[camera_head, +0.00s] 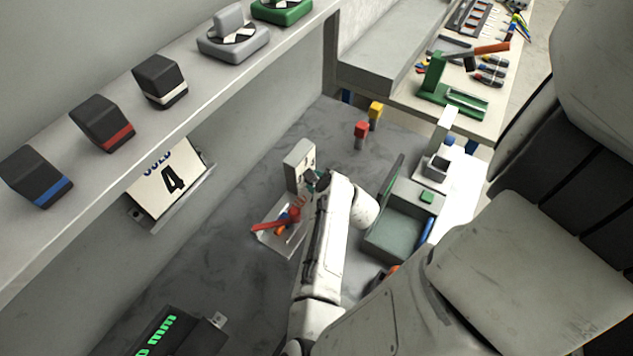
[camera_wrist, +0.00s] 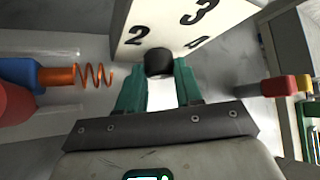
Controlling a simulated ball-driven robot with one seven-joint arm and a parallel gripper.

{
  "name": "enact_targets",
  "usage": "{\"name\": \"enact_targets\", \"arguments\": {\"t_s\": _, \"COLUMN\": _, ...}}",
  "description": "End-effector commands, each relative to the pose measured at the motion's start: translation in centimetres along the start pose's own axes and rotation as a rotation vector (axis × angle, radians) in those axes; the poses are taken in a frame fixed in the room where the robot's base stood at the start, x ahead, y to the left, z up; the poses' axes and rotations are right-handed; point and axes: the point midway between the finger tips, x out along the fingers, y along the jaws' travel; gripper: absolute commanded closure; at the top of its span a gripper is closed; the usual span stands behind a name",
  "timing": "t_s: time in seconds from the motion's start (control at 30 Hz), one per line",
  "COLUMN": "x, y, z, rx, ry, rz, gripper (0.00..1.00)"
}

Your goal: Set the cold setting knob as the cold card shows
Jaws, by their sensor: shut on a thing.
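The cold card (camera_head: 168,182) hangs under the shelf at the left in the head view and shows a large 4 below the word COLD. A pale box (camera_head: 298,160) stands on the grey bench; in the wrist view its face (camera_wrist: 182,22) carries the digits 2 and 3 and a third mark that looks like a 4. The black setting knob (camera_wrist: 159,61) sits on that face. My gripper (camera_wrist: 160,80) is shut on the knob, with a teal finger on each side. The knob's pointer cannot be made out. In the head view my arm hides the knob, and my gripper (camera_head: 317,180) is partly hidden.
A clear tray (camera_head: 265,238) with red and orange parts lies close beside the box. A spring (camera_wrist: 92,76) shows at left in the wrist view. Red (camera_head: 361,129) and yellow (camera_head: 376,109) pieces stand behind. A grey-green bin (camera_head: 390,240) is right of my arm.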

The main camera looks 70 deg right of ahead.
Motion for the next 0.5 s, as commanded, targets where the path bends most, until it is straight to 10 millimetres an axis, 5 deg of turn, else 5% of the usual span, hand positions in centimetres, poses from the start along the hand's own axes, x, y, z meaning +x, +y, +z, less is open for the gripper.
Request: {"name": "enact_targets", "arguments": {"t_s": 0.5, "x": 0.0, "y": -0.09, "z": 0.19, "rx": 0.042, "ry": -0.004, "rz": 0.042, "gripper": 0.95}}
